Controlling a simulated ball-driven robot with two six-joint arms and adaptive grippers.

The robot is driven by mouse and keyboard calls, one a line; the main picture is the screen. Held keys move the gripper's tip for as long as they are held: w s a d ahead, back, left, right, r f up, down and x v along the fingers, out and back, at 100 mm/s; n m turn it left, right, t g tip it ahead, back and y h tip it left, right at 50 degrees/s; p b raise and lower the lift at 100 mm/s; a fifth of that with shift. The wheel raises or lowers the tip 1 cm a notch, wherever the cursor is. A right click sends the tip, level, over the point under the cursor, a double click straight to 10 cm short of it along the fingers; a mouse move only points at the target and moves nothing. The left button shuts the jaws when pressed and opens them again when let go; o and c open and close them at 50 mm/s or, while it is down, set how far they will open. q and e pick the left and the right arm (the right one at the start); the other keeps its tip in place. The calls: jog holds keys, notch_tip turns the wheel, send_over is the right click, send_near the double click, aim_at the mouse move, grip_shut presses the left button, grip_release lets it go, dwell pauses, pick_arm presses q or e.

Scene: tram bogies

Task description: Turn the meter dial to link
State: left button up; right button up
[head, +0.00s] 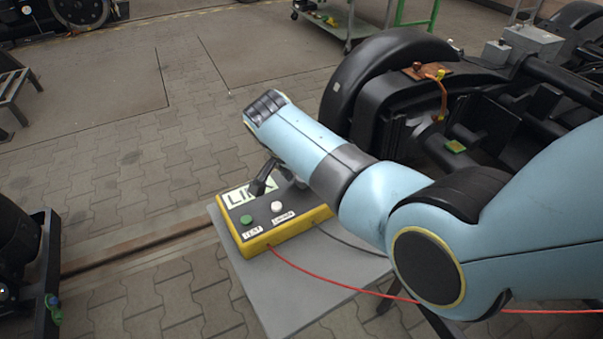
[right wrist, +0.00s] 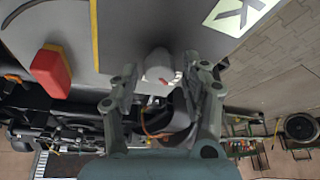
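The meter (head: 287,226) is a yellow box with a dark top, standing on a grey table (head: 304,297). Its top has a pale LINK label, partly covered by my right gripper, a green button (head: 246,219) and a white button (head: 277,206). My right gripper (head: 275,182) reaches down over the meter's far part; the arm hides the dial there. In the right wrist view, a pale grey knob (right wrist: 159,64), seemingly the dial, with a red mark stands between the spread fingers. I see gaps on both sides. My left gripper is in neither view.
A red cable (head: 335,278) runs from the meter to the right. In the right wrist view, a red block (right wrist: 50,72) lies beside the meter. A large black bogie (head: 385,85) stands behind my right arm. Paved floor at left is mostly clear.

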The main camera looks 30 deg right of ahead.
jog(key=shift+o, duration=0.2)
jog(key=shift+r, duration=0.15)
notch_tip(320, 180, up, 10)
dwell(0.4)
jog(key=shift+f, duration=0.2)
